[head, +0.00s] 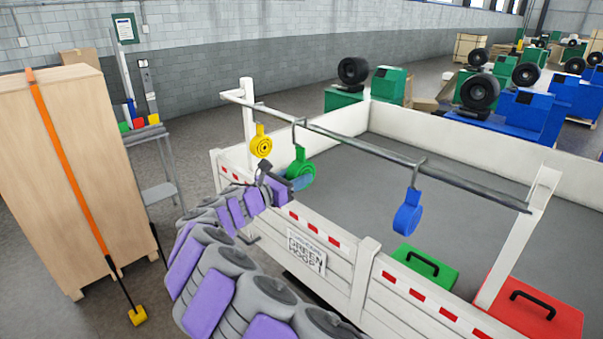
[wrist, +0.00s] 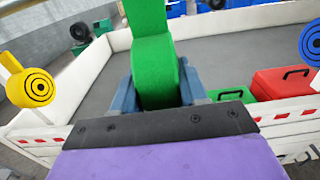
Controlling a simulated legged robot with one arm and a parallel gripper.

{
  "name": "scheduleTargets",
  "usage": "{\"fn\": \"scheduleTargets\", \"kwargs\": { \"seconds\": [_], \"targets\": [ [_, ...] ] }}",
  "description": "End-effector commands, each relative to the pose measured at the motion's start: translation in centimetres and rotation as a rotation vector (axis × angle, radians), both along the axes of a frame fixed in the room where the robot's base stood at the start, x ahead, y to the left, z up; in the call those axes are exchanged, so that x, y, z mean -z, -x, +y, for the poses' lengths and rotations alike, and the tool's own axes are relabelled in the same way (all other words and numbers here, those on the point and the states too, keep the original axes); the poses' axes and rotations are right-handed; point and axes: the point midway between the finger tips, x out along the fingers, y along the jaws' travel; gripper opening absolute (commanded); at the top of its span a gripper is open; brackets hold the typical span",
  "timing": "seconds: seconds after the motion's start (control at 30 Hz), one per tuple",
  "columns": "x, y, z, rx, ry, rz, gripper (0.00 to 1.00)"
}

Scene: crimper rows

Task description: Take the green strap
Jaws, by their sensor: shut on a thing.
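The green strap (head: 301,171) is a rolled disc with a short upright tab, hanging from a hook on the grey rail (head: 350,144). In the wrist view the green strap (wrist: 155,65) stands upright between the blue-grey fingers of my gripper (wrist: 158,92). In the head view my gripper (head: 292,183) is at the lower part of the strap, reached from the left by my purple-padded arm. It is shut on the strap. The fingers hide the roll's lower sides.
A yellow strap (head: 261,144) hangs to the left and a blue strap (head: 408,216) to the right on the same rail. Below stands a white-walled trailer (head: 344,282) holding a green case (head: 424,266) and a red case (head: 540,306). A wooden crate (head: 62,170) stands at left.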

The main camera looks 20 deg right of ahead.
Motion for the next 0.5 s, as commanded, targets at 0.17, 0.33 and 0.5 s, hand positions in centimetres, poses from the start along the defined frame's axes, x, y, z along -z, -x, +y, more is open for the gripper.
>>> {"fn": "scheduleTargets", "kwargs": {
  "seconds": [0.17, 0.33, 0.5],
  "targets": [
    [-0.2, 0.4, 1.3, -0.003, 0.001, 0.000, 0.00],
    [-0.2, 0.8, 2.5, -0.004, 0.001, -0.001, 0.00],
    [-0.2, 1.2, 3.4, -0.001, 0.001, -0.001, 0.00]
  ]
}}
